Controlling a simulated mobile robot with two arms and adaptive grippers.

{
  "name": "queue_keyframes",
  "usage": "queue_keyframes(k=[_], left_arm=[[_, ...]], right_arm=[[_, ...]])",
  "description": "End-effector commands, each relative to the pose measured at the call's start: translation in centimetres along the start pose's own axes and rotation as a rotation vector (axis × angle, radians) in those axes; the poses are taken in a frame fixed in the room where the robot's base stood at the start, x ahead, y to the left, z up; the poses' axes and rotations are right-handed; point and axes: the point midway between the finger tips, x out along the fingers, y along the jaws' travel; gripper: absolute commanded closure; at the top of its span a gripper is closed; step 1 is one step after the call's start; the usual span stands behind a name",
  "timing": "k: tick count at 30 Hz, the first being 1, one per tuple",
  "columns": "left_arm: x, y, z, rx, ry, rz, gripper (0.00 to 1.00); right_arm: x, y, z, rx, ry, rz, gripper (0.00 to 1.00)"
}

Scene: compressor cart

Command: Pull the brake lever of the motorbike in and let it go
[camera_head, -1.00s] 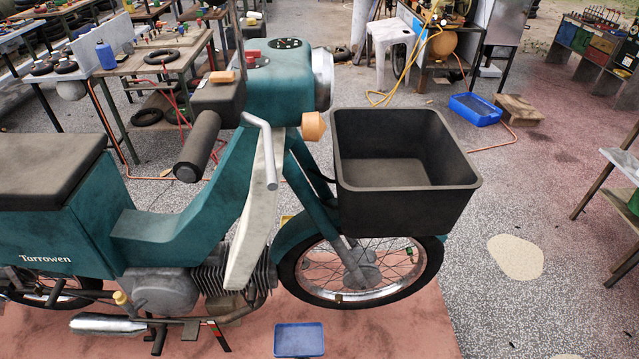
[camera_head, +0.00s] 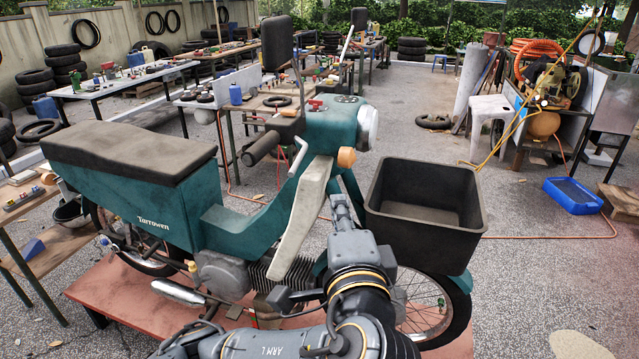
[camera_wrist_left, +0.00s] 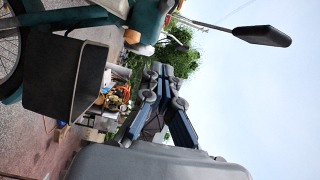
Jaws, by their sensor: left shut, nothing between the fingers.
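The teal motorbike (camera_head: 150,190) stands on a reddish platform, facing right. Its silver brake lever (camera_head: 299,155) hangs in front of the dark handlebar grip (camera_head: 262,149). My left gripper (camera_head: 340,207) is shut and empty. In the head view it shows to the right of the lever and lower in the picture, between the pale leg shield and the front basket, apart from the lever. In the left wrist view, my left gripper (camera_wrist_left: 163,72) has its fingers together, with the bike's front at upper left. The lever cannot be made out there. My right gripper is not in view.
The black front basket (camera_head: 455,205) stands just right of my left gripper. A mirror (camera_head: 276,42) rises above the handlebar, and another mirror (camera_wrist_left: 262,36) shows in the left wrist view. Workbenches, a blue tray (camera_head: 573,195) and a compressor stand farther back.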

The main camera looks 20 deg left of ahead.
Motion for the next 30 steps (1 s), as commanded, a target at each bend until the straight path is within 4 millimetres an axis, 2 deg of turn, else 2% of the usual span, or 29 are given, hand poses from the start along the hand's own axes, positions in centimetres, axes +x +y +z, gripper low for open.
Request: queue_keyframes(k=[5,11,17,21,24,30], left_arm=[[1.7,-0.3,0.2,0.005,-0.006,-0.008,1.0],[5.9,-0.5,0.3,0.004,-0.01,-0.002,1.0],[10.2,-0.4,0.2,0.003,-0.008,0.002,1.0],[10.5,-0.3,2.4,0.002,-0.005,0.002,1.0],[10.7,-0.2,3.3,0.002,-0.005,0.002,1.0],[10.8,0.0,4.0,-0.001,-0.002,0.002,1.0]], right_arm=[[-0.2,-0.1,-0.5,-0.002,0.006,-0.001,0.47],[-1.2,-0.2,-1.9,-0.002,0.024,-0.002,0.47],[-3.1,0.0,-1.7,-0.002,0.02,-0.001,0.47],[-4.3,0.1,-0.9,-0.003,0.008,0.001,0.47],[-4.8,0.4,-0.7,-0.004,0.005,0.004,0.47],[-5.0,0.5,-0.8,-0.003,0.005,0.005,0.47]])
